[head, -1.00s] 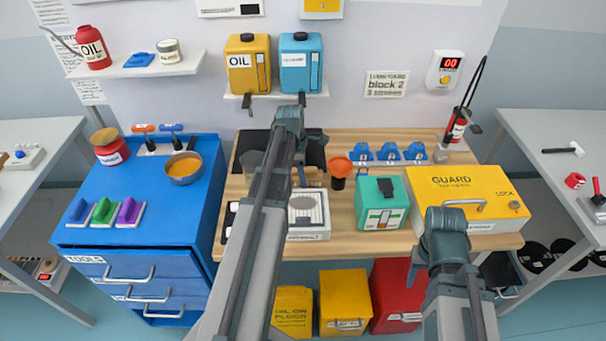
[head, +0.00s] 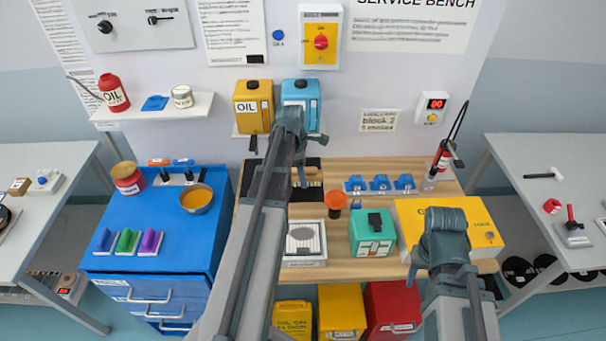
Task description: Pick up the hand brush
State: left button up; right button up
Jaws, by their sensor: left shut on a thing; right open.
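I cannot pick out the hand brush for certain in the head view. My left gripper (head: 302,178) is over the back of the wooden bench (head: 345,268), in front of a dark mat (head: 313,166). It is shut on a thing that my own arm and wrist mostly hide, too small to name. My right gripper (head: 440,272) is open and empty, low over the front of the yellow guard box (head: 484,232). Blue, green (head: 128,242) and purple (head: 149,243) handled blocks on grey pads stand on the blue tool cabinet (head: 185,228).
A white device with a round grille (head: 304,245), an orange-topped cup (head: 334,205), a green box (head: 373,233) and blue blocks (head: 380,183) stand on the bench. Oil (head: 253,107) and blue (head: 301,100) canisters sit on a shelf behind. My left arm crosses the bench's left part.

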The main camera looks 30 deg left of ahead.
pick_arm(q)
notch_tip(320, 180, up, 10)
jog(key=p, duration=0.8)
jog(key=shift+f, duration=0.1)
jog(key=o, duration=0.7)
jog(key=c, duration=0.4)
notch_tip(320, 180, down, 18)
jog(key=b, duration=1.7)
jog(key=shift+c, duration=0.2)
jog(key=shift+s+d+r, duration=0.1)
jog(key=shift+r, duration=0.1)
